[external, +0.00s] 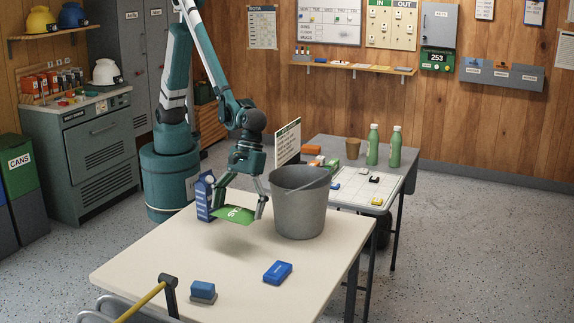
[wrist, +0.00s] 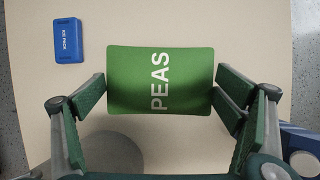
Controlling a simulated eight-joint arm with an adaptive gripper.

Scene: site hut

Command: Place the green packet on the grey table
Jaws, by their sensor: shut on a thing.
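The green packet (external: 233,215), marked PEAS in the wrist view (wrist: 160,80), is held between the two fingers of my gripper (external: 239,208), which pinch its left and right edges. The packet hangs a little above the cream table (external: 150,250), apart from it, with a shadow below. The grey table (external: 408,168) stands behind the cream table, to the right.
A grey bucket (external: 299,205) stands on the cream table right beside my gripper, towards the grey table. A blue carton (external: 204,197) is close on the left. A blue ice pack (external: 278,272) and a blue-grey block (external: 203,291) lie in front. A sign (external: 287,142) stands behind the bucket.

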